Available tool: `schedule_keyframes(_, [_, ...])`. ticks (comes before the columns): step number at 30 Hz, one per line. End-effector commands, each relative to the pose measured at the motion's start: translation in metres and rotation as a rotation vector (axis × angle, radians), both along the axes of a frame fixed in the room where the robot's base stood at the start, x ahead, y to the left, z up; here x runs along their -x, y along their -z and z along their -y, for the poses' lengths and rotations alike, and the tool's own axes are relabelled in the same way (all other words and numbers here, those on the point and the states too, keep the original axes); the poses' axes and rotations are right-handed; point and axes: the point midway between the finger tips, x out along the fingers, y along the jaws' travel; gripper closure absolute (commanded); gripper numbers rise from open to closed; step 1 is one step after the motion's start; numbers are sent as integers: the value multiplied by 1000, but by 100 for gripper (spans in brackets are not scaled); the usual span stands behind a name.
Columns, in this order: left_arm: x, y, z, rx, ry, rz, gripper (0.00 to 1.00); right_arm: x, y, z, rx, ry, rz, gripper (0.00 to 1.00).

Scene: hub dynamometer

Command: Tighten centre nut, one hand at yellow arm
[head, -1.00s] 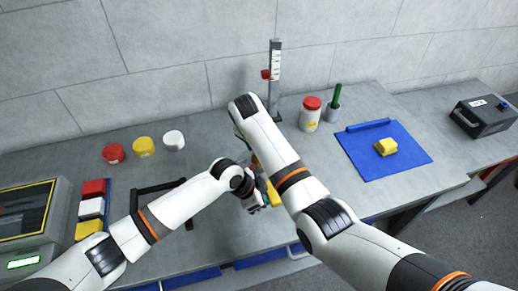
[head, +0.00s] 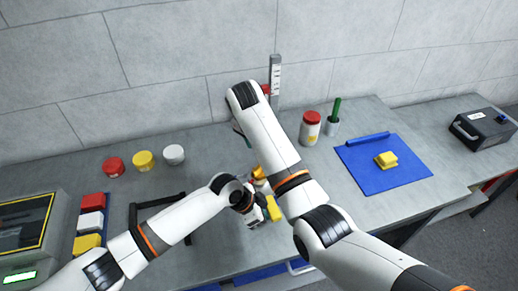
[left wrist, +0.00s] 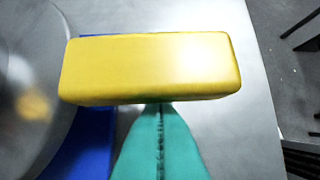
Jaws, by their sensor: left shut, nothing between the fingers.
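The yellow arm (head: 274,208) shows as a short yellow block beside my right arm in the head view. In the left wrist view the yellow arm (left wrist: 150,68) is a rounded bar across the upper middle. My left gripper (head: 262,212) is close by it; its teal fingers (left wrist: 161,125) are pressed together, empty, with their tips at the bar's lower edge. I cannot tell whether they touch it. The centre nut cannot be made out. My right gripper is hidden behind its own arm.
A blurred round grey metal body (left wrist: 30,85) fills the wrist view's left side. A blue mat (head: 362,165) with a yellow block lies right. Jars (head: 144,160) stand at back left, a red-lidded bottle (head: 310,130) and a scale post (head: 275,80) at the back.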

Motion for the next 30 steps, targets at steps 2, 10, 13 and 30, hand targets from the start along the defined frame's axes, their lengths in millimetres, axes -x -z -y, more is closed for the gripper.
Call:
schedule_keyframes(2, [0,0,0,0,0,0,100,0,0,0,0,0,0,42])
schedule_keyframes(10, [0,-10,-1,0,0,0,100,0,-10,0,-1,0,1,42])
schedule_keyframes(13, [1,-19,-2,1,0,0,100,0,-19,0,-1,0,1,42])
schedule_keyframes(30, [3,-63,-10,0,0,0,100,0,-64,0,0,0,0,42])
